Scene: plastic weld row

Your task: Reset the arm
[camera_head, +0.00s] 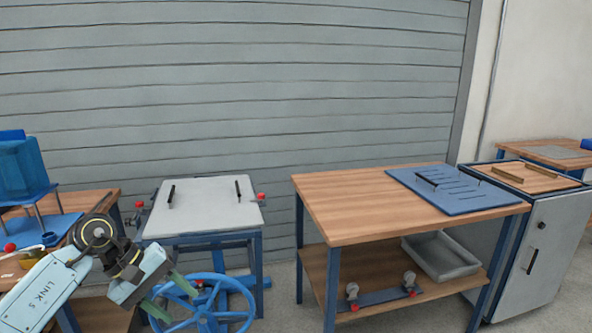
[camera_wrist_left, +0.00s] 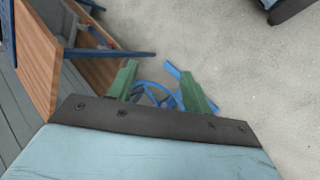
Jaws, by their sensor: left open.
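My left arm comes in from the lower left in the head view. My left gripper (camera_head: 168,299) points down and to the right, in front of a blue spoked handwheel (camera_head: 222,312). In the left wrist view the two green fingers of my left gripper (camera_wrist_left: 162,88) stand apart with nothing between them. The blue handwheel (camera_wrist_left: 153,91) shows beyond the fingers, lower down and apart from them. My right gripper is in neither view.
A grey-topped stand (camera_head: 205,213) is behind the handwheel. A wooden workbench (camera_head: 345,203) with a blue plate (camera_head: 462,201) stands to the right, with a grey tray (camera_head: 441,262) on its lower shelf. A grey cabinet (camera_head: 552,240) adjoins it. A wooden table (camera_head: 95,200) is at left.

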